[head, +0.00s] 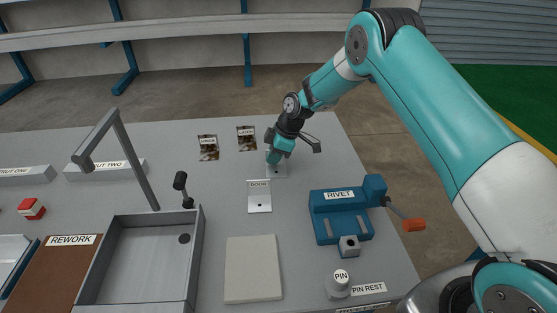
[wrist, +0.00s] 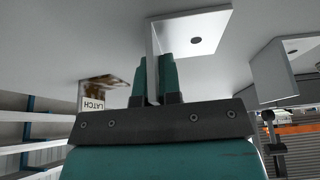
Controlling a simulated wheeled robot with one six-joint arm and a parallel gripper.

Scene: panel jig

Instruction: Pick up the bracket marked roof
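A light grey L-shaped bracket (head: 279,172) is at my gripper (head: 277,158) in the head view, partly hidden by it. In the wrist view the same bracket (wrist: 205,38) has a flat plate with a hole and an upright plate between the fingers of my gripper (wrist: 153,82). The fingers lie close on both sides of that upright. No roof marking is readable on it, as the gripper covers part of it. Whether it is clear of the table cannot be told. A second bracket, marked DOOR (head: 259,201), lies nearer on the table.
The blue RIVET tool (head: 338,215) stands to the right. A grey tray (head: 198,250), pale pad (head: 252,270) and PIN (head: 340,285) are nearer.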

